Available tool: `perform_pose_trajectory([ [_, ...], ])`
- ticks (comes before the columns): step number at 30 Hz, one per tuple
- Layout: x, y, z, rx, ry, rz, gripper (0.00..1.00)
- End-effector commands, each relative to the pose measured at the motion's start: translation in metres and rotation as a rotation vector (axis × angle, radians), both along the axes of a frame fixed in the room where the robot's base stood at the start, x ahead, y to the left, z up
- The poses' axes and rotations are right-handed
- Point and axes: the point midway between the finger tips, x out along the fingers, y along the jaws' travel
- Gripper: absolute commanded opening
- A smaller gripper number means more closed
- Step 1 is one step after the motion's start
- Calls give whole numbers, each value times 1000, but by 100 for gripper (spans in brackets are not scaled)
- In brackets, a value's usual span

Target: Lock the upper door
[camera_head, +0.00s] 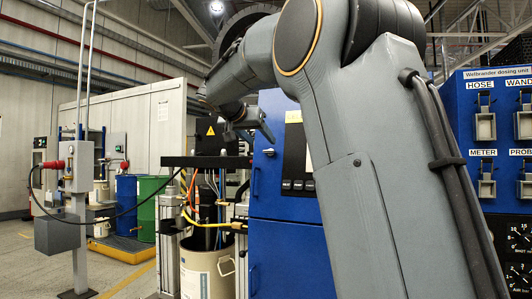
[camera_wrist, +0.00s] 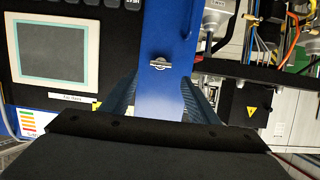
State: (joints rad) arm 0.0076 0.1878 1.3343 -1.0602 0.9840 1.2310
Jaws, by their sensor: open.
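The upper door is the blue cabinet front (camera_head: 265,190) in the middle of the head view, with a dark panel at its right. A small silver lock handle (camera_head: 268,152) sits near its upper left. In the wrist view the lock handle (camera_wrist: 160,65) lies crosswise on the blue door strip (camera_wrist: 165,25). My gripper (camera_wrist: 158,90) is open and empty, its two fingers either side of the strip, with the lock handle seen between and beyond the tips. In the head view my gripper (camera_head: 262,124) is above the lock handle, apart from it in the picture.
A screen (camera_wrist: 54,51) and buttons lie left of the strip in the wrist view. Wires, hoses and a black bar (camera_head: 205,161) are beside the cabinet's left edge. A white drum (camera_head: 207,268) stands below. A blue dosing unit (camera_head: 495,130) is at the right.

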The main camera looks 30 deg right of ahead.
Motion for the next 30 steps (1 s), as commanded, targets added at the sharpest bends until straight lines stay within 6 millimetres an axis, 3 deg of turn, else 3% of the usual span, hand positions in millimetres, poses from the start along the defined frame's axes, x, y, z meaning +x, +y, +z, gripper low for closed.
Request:
perform_pose_trajectory([
  [10, 29, -38, -20, 0, 3, 1, 55],
  [23, 37, -47, -26, 1, 3, 4, 55],
  [26, 37, -47, -26, 1, 3, 4, 43],
  [30, 37, -47, -26, 1, 3, 4, 19],
])
